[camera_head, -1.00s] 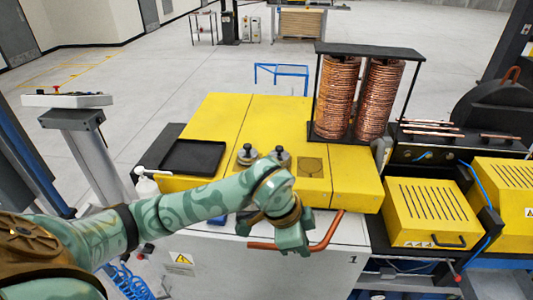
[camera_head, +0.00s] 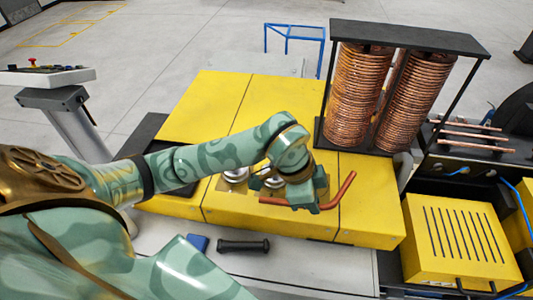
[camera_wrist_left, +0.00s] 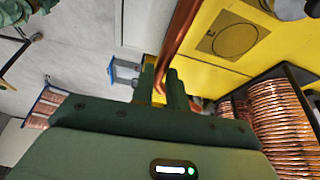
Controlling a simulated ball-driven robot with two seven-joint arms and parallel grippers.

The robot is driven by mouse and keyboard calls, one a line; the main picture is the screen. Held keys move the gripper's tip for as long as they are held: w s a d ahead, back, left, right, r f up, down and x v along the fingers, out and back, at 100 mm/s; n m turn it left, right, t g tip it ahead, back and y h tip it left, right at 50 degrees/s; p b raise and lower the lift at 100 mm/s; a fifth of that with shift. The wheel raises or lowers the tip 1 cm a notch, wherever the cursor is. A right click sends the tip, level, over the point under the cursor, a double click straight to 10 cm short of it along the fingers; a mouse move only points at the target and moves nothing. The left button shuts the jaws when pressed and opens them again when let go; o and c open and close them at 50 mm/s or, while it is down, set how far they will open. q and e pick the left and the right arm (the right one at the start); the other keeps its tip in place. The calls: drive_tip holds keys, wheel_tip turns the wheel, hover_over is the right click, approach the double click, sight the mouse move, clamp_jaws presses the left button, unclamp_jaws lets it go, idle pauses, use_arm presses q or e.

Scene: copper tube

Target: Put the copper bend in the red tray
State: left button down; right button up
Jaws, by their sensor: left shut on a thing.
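The copper bend (camera_head: 341,189) is a bent copper-coloured tube. My left gripper (camera_head: 308,203) is shut on it and holds it over the yellow machine top, with its right end angled up and a short end showing left of the jaws. In the left wrist view the copper bend (camera_wrist_left: 180,36) runs up from between the fingers of my left gripper (camera_wrist_left: 162,88). No red tray shows in these views. My right gripper is not in view.
The yellow machine (camera_head: 210,105) has round metal fittings (camera_head: 236,174) beside my wrist. Copper coils (camera_head: 358,95) stand in a black rack at the back right. A black handle (camera_head: 243,246) and a small blue thing (camera_head: 197,243) are at the front. A yellow slotted box (camera_head: 460,240) stands right.

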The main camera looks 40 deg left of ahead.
use_arm(q)
drive_tip(key=a+f+b, duration=0.2)
drive_tip(key=a+b, duration=0.1)
drive_tip(key=a+f+b, duration=0.2)
drive_tip(key=a+b, duration=0.1)
drive_tip(key=a, duration=0.1)
drive_tip(key=a+f+b, duration=0.3)
drive_tip(key=shift+w+a+f, duration=0.1)
drive_tip(key=shift+w+a, duration=0.1)
drive_tip(key=shift+w, duration=0.2)
drive_tip(key=shift+w+a+f+b, duration=0.2)
drive_tip(key=shift+a+f+b, duration=0.25)
drive_tip(key=shift+a, duration=0.05)
drive_tip(key=shift+w+a+f+b, duration=0.15)
drive_tip(key=shift+a+f+b, duration=0.25)
drive_tip(key=shift+a, duration=0.4)
drive_tip(key=shift+s+a+f+b, duration=0.1)
drive_tip(key=shift+a+f+b, duration=0.15)
drive_tip(key=shift+f+b, duration=0.1)
wheel_tip(320, 180, down, 3)
drive_tip(key=b, duration=0.3)
drive_tip(key=shift+f, duration=0.2)
drive_tip(key=shift+a+r, duration=0.15)
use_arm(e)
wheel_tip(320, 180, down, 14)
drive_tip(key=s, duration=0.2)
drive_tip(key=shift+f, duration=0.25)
